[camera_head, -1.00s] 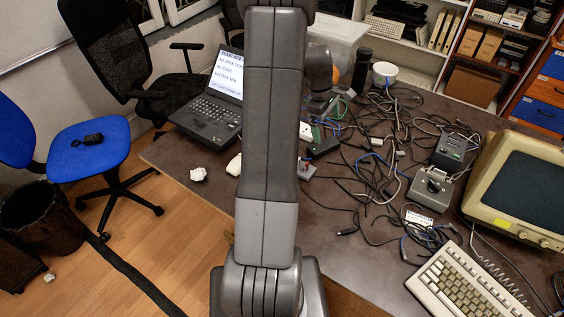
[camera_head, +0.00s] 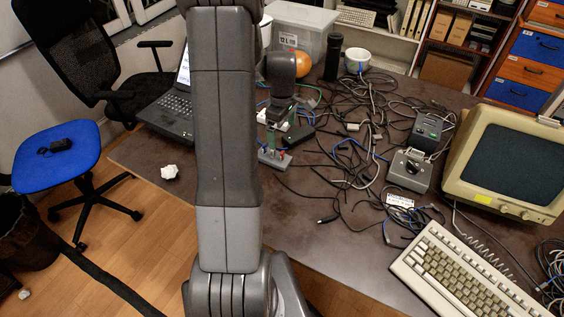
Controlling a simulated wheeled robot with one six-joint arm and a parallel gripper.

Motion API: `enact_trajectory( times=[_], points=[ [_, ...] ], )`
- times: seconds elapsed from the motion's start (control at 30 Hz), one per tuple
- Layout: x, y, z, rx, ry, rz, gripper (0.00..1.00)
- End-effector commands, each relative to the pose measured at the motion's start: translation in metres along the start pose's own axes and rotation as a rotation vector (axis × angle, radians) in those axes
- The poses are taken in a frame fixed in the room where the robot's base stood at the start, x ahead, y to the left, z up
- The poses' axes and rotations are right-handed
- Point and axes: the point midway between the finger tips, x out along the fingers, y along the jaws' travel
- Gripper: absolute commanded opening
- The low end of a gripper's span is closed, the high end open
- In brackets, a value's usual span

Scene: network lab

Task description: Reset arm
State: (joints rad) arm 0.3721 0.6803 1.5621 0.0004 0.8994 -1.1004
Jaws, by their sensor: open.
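My arm rises through the left-centre of the head view, and its wrist shows just right of the upper link. My gripper (camera_head: 281,112) is below that wrist, small, dark and partly lost against the clutter. It is open, and I see nothing held in it. It is above the left part of the dark table (camera_head: 312,207), near a small board with coloured parts (camera_head: 273,156). I cannot tell whether it touches anything there.
Tangled cables (camera_head: 350,125) cover the middle of the table. A grey box with a knob (camera_head: 408,170), a monitor (camera_head: 505,165) and a keyboard (camera_head: 455,275) are on the right. A laptop (camera_head: 172,110) is partly behind my arm. Chairs (camera_head: 58,155) stand left.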

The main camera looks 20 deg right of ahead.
Motion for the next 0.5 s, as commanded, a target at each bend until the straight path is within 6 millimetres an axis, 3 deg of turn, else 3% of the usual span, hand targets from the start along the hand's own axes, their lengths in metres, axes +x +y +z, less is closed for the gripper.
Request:
enact_trajectory(
  times=[0.03, 0.13, 0.5],
  points=[
    [0.0123, -0.0002, 0.0001, 0.0, -0.001, -0.001, 1.0],
    [0.0198, -0.0001, 0.0, 0.0, -0.001, -0.001, 1.0],
    [0.0208, 0.0001, -0.0001, 0.0, 0.0, 0.0, 1.0]
  ],
)
